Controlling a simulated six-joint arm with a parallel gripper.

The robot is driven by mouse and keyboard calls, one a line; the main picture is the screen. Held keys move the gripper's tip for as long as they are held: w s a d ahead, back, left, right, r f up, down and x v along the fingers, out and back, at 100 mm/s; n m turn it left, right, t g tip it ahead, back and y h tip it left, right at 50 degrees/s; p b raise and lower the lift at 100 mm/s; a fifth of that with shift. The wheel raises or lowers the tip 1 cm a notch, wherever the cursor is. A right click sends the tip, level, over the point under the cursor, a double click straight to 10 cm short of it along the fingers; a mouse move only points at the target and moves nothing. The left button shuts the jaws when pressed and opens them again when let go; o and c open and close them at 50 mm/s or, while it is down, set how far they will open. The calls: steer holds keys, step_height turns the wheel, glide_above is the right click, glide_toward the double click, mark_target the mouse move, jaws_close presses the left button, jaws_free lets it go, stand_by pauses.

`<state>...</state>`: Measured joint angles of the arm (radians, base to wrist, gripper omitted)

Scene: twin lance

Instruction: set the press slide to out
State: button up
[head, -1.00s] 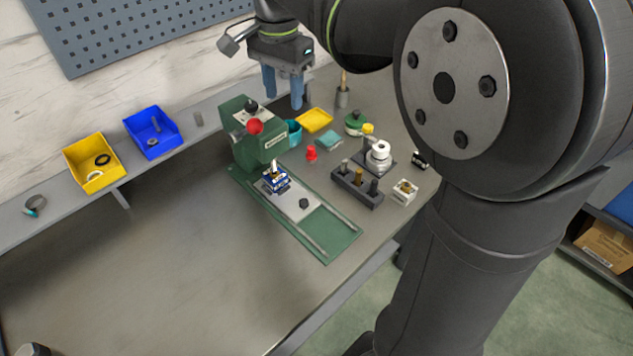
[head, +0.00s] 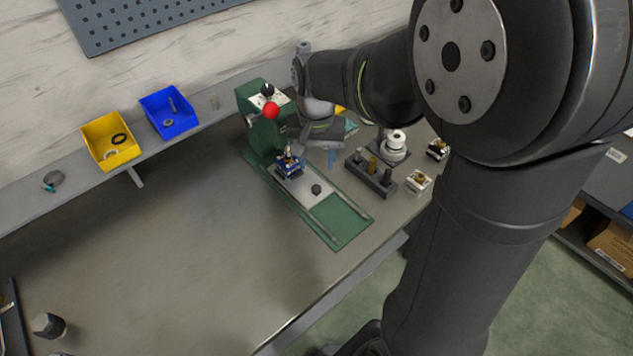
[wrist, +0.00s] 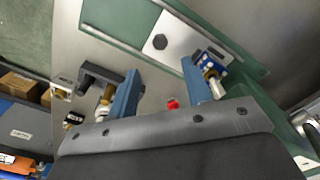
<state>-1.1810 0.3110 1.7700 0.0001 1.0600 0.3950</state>
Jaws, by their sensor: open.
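The green press (head: 262,135) with a red ball handle (head: 271,110) stands at the back of the bench. Its silver slide plate (head: 303,187) lies on the green base at the press end. The outer part of the base (head: 343,217) is bare. A dark knob (head: 316,189) stands on the plate and also shows in the wrist view (wrist: 160,41). A blue fixture (head: 289,165) sits on the plate near the press. My gripper (wrist: 160,85) is open and empty, with blue fingers. It is low on the right side of the press, apart from the knob.
A dark block with several pegs (head: 371,175), a white round part (head: 393,145) and a small white block (head: 418,181) stand right of the press. A small red piece (wrist: 172,103) shows between my fingers. Yellow (head: 110,141) and blue (head: 168,112) bins stand left.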

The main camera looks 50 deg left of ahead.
mark_target(317, 188)
step_height(317, 188, down, 9)
steer(key=shift+r, duration=0.1)
stand_by(0.3)
jaws_close()
